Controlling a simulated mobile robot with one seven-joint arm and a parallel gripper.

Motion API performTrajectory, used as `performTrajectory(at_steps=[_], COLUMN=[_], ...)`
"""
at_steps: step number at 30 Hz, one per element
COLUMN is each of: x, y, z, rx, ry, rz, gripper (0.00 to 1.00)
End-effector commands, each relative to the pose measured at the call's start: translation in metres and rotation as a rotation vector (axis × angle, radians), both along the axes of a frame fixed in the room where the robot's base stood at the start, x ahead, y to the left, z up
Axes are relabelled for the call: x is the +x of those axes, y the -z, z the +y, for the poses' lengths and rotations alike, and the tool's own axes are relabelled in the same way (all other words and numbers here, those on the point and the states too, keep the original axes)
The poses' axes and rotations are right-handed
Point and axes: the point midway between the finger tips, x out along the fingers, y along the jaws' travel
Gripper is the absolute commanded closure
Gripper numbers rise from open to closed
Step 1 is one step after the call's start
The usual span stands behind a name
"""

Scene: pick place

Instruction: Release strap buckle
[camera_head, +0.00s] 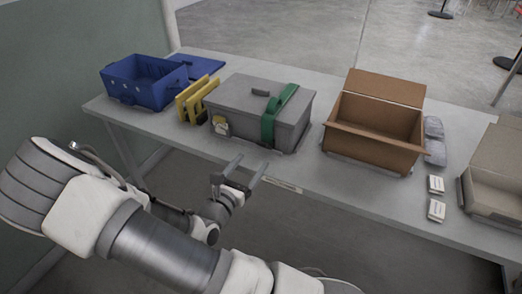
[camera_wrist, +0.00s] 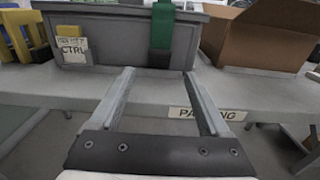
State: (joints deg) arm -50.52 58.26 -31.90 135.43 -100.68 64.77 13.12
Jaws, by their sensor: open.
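A grey lidded box (camera_head: 243,105) stands on the table, with a green strap (camera_head: 281,107) running over its lid and down its front. The strap's lower front end (camera_wrist: 162,56) shows in the wrist view, straight ahead of the fingers; any buckle there is too small or dark to make out clearly. A tag (camera_head: 220,125) marked "CTRL" in the wrist view hangs at the box's left front. My gripper (camera_head: 247,164) is open and empty, in front of the table's front edge, apart from the box and strap. In the wrist view its two fingers (camera_wrist: 159,76) point toward the box.
On the table (camera_head: 330,184), yellow parts (camera_head: 194,98) and a blue crate (camera_head: 143,83) stand left of the grey box. An open cardboard box (camera_head: 372,128) stands to the right, then white cards (camera_head: 436,184) and a beige box (camera_head: 496,172). A label (camera_wrist: 207,114) is on the table edge.

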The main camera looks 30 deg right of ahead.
Motion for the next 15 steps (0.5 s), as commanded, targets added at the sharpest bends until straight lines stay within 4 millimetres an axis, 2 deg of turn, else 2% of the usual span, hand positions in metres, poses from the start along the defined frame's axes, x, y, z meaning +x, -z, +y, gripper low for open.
performTrajectory(at_steps=[1,6,15], x=[0.007,0.027,0.045], y=[0.002,0.002,0.0], z=[-0.01,-0.036,-0.058], rx=[0.0,-0.002,-0.001], ry=[0.005,0.003,0.0], rz=[-0.001,-0.001,0.0], gripper=[0.2,0.2,0.2])
